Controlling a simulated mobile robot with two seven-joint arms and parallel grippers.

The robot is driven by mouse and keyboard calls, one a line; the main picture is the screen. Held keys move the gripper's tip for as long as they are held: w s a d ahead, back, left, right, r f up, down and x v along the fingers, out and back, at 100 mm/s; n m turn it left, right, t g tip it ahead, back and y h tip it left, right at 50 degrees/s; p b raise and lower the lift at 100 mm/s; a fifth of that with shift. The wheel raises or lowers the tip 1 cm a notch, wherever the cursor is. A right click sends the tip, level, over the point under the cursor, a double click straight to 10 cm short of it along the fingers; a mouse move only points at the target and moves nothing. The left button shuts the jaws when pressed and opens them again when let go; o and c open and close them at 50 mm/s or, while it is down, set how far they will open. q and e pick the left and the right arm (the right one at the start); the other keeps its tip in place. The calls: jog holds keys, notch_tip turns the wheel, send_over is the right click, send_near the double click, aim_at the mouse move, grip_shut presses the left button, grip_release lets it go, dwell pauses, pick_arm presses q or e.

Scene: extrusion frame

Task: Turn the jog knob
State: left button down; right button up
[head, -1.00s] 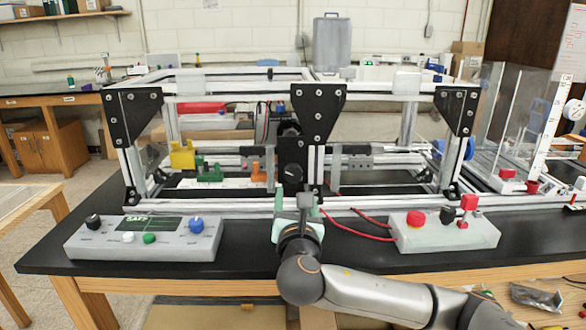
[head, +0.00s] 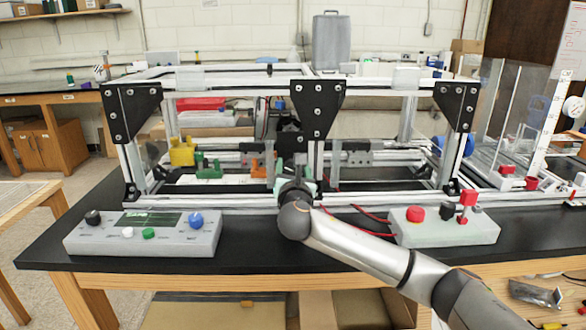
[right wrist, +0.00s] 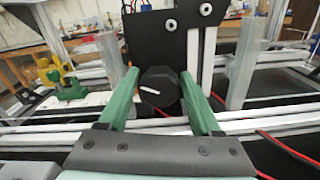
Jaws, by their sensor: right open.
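The jog knob (right wrist: 159,88) is a black round knob with a white pointer line, on a black plate of the frame. In the right wrist view it sits between the two green fingers of my right gripper (right wrist: 159,77). The white line lies near horizontal, slightly tilted. My left gripper is not in view.
The aluminium extrusion frame (head: 237,203) stands on the black table. A grey control box (head: 175,243) with a blue knob (head: 196,221) is at left. Another box (head: 440,232) with a red button (head: 416,213) is at right, with red wires by my arm.

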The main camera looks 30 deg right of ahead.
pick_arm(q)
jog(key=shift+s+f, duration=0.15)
pick_arm(e)
grip_shut()
dwell(0.4)
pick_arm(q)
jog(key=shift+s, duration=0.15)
pick_arm(e)
jog(key=shift+m, duration=0.4)
jog(key=m+p, duration=0.1)
jog(key=m, duration=0.1)
jog(key=shift+m, duration=0.4)
jog(key=m, duration=0.4)
jog(key=shift+f+m+p, duration=0.2)
jog(key=shift+m+p, duration=0.1)
jog(key=shift+p, duration=0.1)
jog(key=m, duration=0.4)
jog(key=shift+s+f, duration=0.1)
jog(key=m, duration=0.3)
jog(key=shift+d+m, duration=0.1)
jog(key=shift+m, duration=0.3)
pick_arm(q)
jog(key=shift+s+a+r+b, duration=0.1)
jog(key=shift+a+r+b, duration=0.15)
jog(key=shift+b, duration=0.05)
pick_arm(e)
jog(key=shift+m, duration=0.3)
